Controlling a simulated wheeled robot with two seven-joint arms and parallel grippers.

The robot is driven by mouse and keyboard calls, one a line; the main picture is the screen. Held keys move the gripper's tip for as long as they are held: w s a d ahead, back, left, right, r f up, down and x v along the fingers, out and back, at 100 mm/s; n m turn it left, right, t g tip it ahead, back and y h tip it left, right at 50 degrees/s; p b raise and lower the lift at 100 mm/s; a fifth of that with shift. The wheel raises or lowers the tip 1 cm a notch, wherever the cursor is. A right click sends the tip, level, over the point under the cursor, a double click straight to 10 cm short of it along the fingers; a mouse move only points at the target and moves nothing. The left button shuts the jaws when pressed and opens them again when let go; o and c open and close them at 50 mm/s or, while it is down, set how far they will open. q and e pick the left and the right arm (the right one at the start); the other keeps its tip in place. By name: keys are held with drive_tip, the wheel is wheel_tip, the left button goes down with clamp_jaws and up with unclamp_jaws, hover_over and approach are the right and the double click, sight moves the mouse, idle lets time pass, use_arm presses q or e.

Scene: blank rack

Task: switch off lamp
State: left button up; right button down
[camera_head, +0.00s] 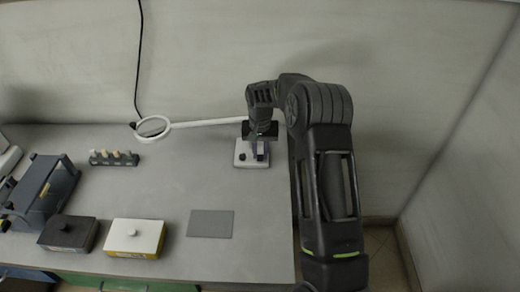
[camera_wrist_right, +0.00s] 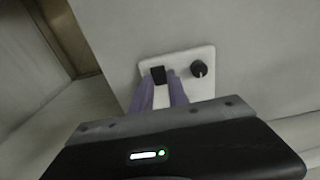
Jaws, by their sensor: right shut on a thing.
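The lamp has a white ring head (camera_head: 153,128) on a long white arm and a white base plate (camera_head: 239,162) at the back right of the table. No clear glow shows on the ring. In the right wrist view the base plate (camera_wrist_right: 186,62) carries a black rocker-like switch (camera_wrist_right: 158,74) and a round black knob (camera_wrist_right: 200,69) to its right. My right gripper (camera_head: 258,152) reaches down onto the base. Its purple fingers (camera_wrist_right: 160,86) are closed at the black switch, one on each side; the exact contact is partly hidden. My left gripper is not in view.
A dark strip with several pegs (camera_head: 114,158) stands at the back left. A dark box (camera_head: 69,233), a white-lidded box (camera_head: 136,237) and a flat grey mat (camera_head: 210,223) lie toward the front. A dark rack (camera_head: 42,190) stands at left. The table's centre is clear.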

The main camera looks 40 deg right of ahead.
sight(260, 158)
drive_tip(key=c, duration=1.3)
unclamp_jaws()
drive_tip(key=shift+s+a+r+b, duration=0.1)
drive_tip(key=shift+r+b, duration=0.35)
drive_tip(key=shift+r, duration=1.5)
drive_tip(key=shift+s+r+b, duration=0.1)
drive_tip(key=shift+r+b, duration=0.35)
drive_tip(key=shift+r, duration=1.5)
